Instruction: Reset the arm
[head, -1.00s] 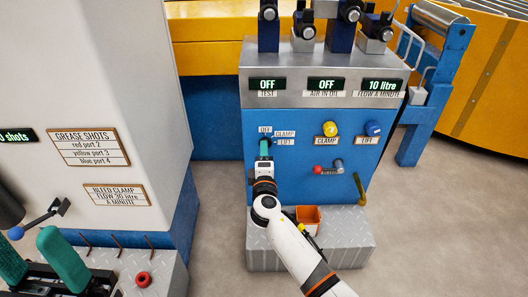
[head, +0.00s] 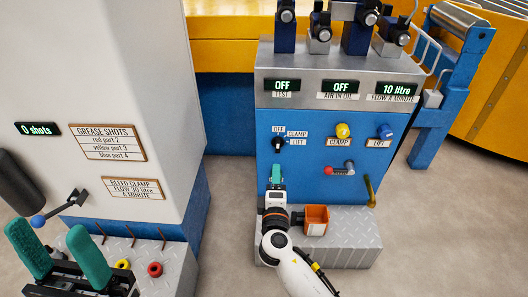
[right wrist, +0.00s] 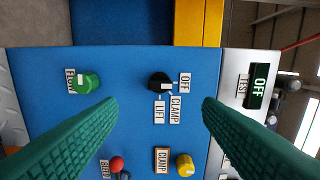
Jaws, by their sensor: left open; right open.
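My right gripper (head: 277,172) is open and empty in front of the blue panel (head: 325,178), just below the black selector knob (head: 278,144). In the right wrist view the teal fingers of the right gripper (right wrist: 160,103) stand wide apart, and the black knob (right wrist: 160,83) shows between them, clear of both. The knob's labels read OFF, CLAMP and LIFT. My left gripper (head: 48,232) is open at the lower left, with its two teal fingers spread, in front of the white cabinet's foot.
A green knob (right wrist: 85,83) shows in the right wrist view. An orange bin (head: 316,220) sits on the metal step (head: 350,245). The white cabinet (head: 100,80) stands left.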

